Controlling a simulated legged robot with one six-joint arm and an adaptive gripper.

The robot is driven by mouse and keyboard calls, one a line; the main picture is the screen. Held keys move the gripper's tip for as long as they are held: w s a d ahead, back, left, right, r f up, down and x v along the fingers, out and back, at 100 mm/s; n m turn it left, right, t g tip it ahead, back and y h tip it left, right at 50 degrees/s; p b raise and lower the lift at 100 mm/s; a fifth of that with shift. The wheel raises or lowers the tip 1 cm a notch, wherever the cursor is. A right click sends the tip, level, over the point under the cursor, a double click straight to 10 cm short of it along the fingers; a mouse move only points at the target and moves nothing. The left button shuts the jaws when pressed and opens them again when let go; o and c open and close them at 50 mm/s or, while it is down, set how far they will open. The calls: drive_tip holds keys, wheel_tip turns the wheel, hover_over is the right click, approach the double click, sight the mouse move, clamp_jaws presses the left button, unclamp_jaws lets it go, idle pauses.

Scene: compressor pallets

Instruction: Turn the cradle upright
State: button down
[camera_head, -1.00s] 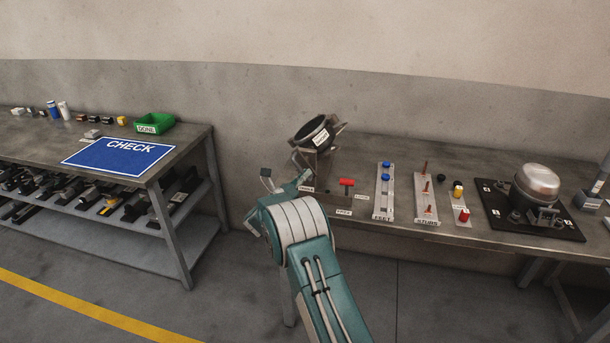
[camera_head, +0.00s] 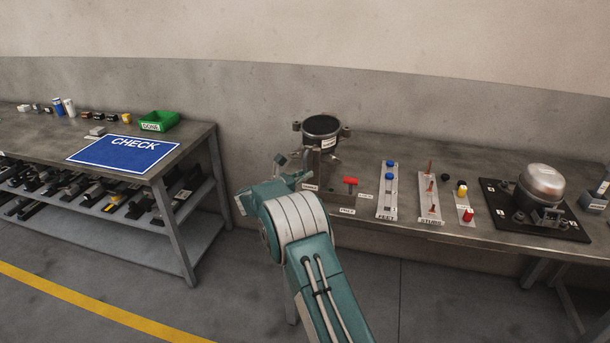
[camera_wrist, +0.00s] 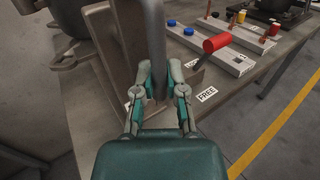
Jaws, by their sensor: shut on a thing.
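The cradle (camera_head: 321,129) stands at the left end of the right bench in the head view. It holds a dark cylindrical pot with its opening facing up, and it looks about level. In the wrist view, part of the cradle with its dark pot (camera_wrist: 72,18) shows at the upper left. My gripper (camera_wrist: 156,95) is shut on a grey upright bar, the cradle's handle (camera_wrist: 153,40), with one finger on each side. In the head view my arm hides most of the gripper. A red-handled lever (camera_head: 350,181) stands just right of the cradle stand.
To the right on the bench are a strip with blue feet (camera_head: 387,190), a studs strip (camera_head: 430,195) and a compressor (camera_head: 540,184) on a black plate. The left bench holds a blue CHECK mat (camera_head: 124,152) and a green bin (camera_head: 159,121). A gap separates the benches.

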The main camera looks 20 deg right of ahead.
drive_tip(key=shift+f, duration=0.4)
drive_tip(key=c, duration=0.7)
unclamp_jaws()
drive_tip(key=shift+w, duration=0.1)
drive_tip(key=shift+r, duration=0.15)
drive_tip(key=shift+a, duration=0.1)
drive_tip(key=v, duration=1.2)
